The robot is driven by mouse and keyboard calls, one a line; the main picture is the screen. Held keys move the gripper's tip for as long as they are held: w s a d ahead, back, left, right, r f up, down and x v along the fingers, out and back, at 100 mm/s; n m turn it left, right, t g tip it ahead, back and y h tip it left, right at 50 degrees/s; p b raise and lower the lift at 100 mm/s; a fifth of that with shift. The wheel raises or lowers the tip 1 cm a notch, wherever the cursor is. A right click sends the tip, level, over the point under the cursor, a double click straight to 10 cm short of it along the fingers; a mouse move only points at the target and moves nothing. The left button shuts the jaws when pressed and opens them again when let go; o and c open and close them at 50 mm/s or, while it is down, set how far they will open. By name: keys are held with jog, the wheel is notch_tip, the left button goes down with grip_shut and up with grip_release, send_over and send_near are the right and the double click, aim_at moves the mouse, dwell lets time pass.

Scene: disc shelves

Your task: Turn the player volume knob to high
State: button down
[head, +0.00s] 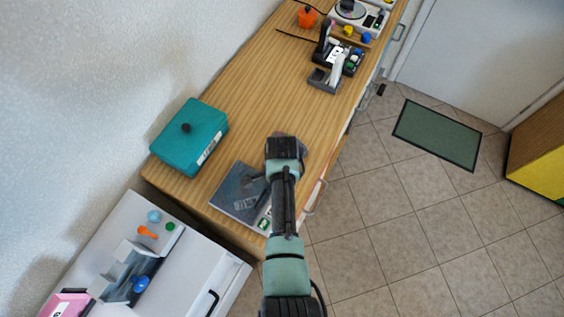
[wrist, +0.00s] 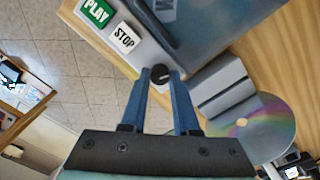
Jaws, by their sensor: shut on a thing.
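The player (wrist: 210,22) is a dark grey box with a light front strip, with a green PLAY button (wrist: 97,10) and a white STOP button (wrist: 125,38). Its small black volume knob (wrist: 161,73) lies between my fingertips in the wrist view. My gripper (wrist: 160,76) is shut on the knob, one blue finger on each side. The knob's pointer and scale are too small to read. In the head view the player (head: 232,190) sits on the wooden counter, partly behind my arm, and the knob is hidden.
A grey block (wrist: 222,85) and a shiny disc (wrist: 258,125) lie right of my fingers on the counter. A teal box (head: 190,135) stands farther left on the counter (head: 245,105). Black and white devices (head: 338,60) stand toward its far end. The middle is clear.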

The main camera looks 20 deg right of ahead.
jog(key=m, duration=0.4)
jog(key=shift+r+m+p, duration=0.1)
jog(key=shift+m+p, duration=0.2)
jog(key=m, duration=0.3)
jog(key=shift+m, duration=0.4)
jog(key=m+p, duration=0.1)
jog(key=m, duration=0.2)
jog(key=shift+m, duration=2)
jog(key=c, duration=0.7)
grip_release()
jog(key=shift+o, duration=0.2)
notch_tip(320, 180, up, 13)
jog(key=shift+b, duration=0.3)
